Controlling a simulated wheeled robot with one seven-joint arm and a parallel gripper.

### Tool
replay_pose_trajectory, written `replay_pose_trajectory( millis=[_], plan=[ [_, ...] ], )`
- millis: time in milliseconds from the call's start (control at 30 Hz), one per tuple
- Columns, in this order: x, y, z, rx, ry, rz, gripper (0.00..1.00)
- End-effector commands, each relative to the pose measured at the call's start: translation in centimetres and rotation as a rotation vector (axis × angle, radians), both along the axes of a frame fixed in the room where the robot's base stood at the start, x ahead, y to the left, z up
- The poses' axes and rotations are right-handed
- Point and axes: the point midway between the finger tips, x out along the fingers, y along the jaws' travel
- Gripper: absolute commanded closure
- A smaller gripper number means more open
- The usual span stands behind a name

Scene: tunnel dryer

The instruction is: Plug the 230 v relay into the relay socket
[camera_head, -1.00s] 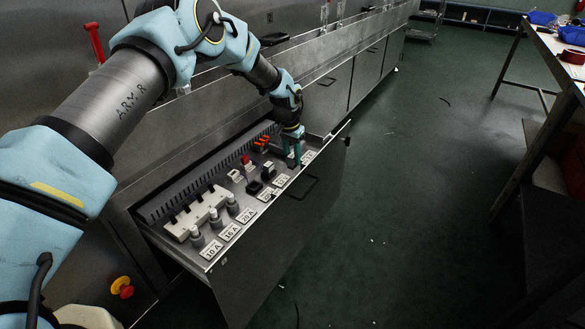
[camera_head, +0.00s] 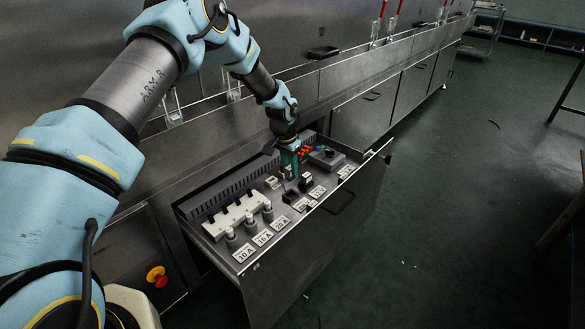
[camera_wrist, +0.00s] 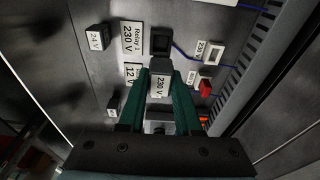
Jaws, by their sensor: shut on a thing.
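My gripper (camera_wrist: 160,78) is shut on the 230 V relay (camera_wrist: 159,86), a small block with a white "230 V" label facing the wrist camera. In the head view my gripper (camera_head: 290,168) points down over the open drawer panel. The relay socket (camera_wrist: 160,40) is a dark square with a black opening, beside a "Relay 1 230 V" plate (camera_wrist: 131,38). In the wrist view the relay appears just below the socket and apart from it. The socket looks empty. The height of the relay above the panel is hard to tell. In the head view the fingers mostly hide the relay.
A 24 V block (camera_wrist: 97,37) stands left of the plate, and a red block (camera_wrist: 205,88) stands right of the fingers. Blue wires run near the socket. Fuses and a white holder (camera_head: 236,213) fill the panel's near-left part. A dark box with a knob (camera_head: 326,158) is at right.

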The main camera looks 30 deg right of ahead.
Motion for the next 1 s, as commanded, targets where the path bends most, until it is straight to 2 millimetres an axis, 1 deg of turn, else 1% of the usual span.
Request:
replay_pose_trajectory(
  millis=[267, 700, 833, 1000],
  plan=[
    [0.0, 0.0, -1.3, 0.000, 0.000, 0.000, 1.00],
    [0.0, 0.0, -5.2, 0.000, -0.001, 0.000, 1.00],
    [0.0, 0.0, -5.7, 0.000, -0.001, 0.000, 1.00],
    [0.0, 0.0, -5.8, -0.001, -0.001, 0.000, 1.00]
  ],
)
